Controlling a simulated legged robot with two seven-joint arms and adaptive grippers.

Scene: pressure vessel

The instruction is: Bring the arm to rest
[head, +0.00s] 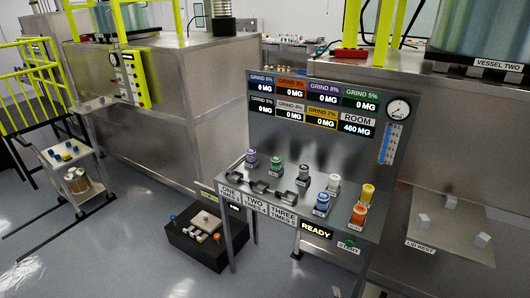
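Neither of my arms nor grippers shows in the head view. A metal workbench (303,222) with an upright display panel stands at the centre right. Several small jars stand on it: purple (252,158), green (276,163), black (304,173), white (334,182), blue (322,202), yellow (367,192) and orange (358,214). Dark open metal pieces (262,187) lie near its front edge by the labels ONE, TWO and THREE. A READY sign (316,230) and a green START button (349,243) are at the front right.
A low black box (196,246) with small items stands on the floor left of the bench. A cart (78,178) and yellow-railed stairs (30,85) are at the left. A LID REST shelf (430,238) is at the right. Large metal vessel bases stand behind.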

